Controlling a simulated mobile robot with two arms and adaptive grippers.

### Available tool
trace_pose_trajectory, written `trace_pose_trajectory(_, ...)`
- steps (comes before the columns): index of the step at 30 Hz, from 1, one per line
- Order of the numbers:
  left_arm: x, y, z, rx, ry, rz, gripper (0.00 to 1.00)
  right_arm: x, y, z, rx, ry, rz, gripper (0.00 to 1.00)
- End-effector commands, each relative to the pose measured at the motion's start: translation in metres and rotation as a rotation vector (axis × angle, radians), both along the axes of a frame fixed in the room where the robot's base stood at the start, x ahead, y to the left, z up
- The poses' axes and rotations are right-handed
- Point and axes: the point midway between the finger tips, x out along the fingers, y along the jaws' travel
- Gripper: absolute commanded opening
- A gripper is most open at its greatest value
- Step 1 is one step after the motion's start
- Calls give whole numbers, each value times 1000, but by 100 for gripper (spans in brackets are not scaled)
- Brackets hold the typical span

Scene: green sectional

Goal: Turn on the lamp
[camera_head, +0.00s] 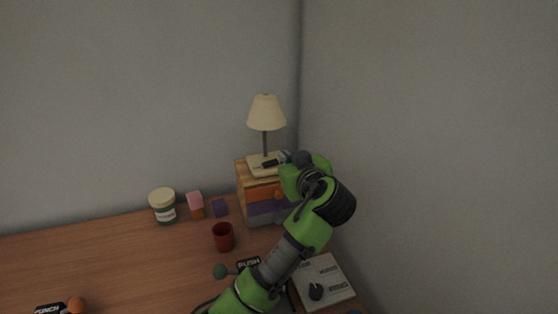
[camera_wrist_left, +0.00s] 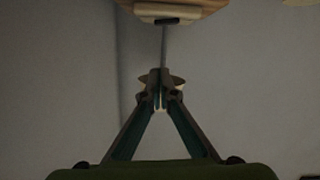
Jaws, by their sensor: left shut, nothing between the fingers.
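The lamp (camera_head: 266,112) has a cream shade, a thin dark pole and a flat pale base (camera_head: 255,171). It stands on a small wooden drawer box at the back right of the table. The shade shows no clear glow. A dark switch-like part lies on the base; it shows in the left wrist view (camera_wrist_left: 166,21). My left gripper (camera_head: 284,157) is shut and empty, close by the lamp base on its right. In the wrist view its fingertips (camera_wrist_left: 161,90) overlap the pole's line and hide most of the shade. Contact with the lamp cannot be told. My right gripper is not in view.
The drawer box (camera_head: 263,208) has orange and purple fronts. A red cup (camera_head: 223,237), a jar (camera_head: 162,206) and small blocks (camera_head: 220,208) stand to its left. A grey device (camera_head: 325,281) lies at the lower right. Walls bound the corner. The left tabletop is mostly clear.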

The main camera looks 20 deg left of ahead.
Motion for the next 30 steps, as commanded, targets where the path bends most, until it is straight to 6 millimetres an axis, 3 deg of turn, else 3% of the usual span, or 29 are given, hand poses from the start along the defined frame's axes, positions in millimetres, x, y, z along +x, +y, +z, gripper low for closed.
trace_pose_trajectory(16,79,52,-21,2,1,5,0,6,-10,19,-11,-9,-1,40)
trace_pose_trajectory(22,80,47,-51,2,3,2,0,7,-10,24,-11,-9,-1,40)
trace_pose_trajectory(30,81,45,-63,0,1,2,0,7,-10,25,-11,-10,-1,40)
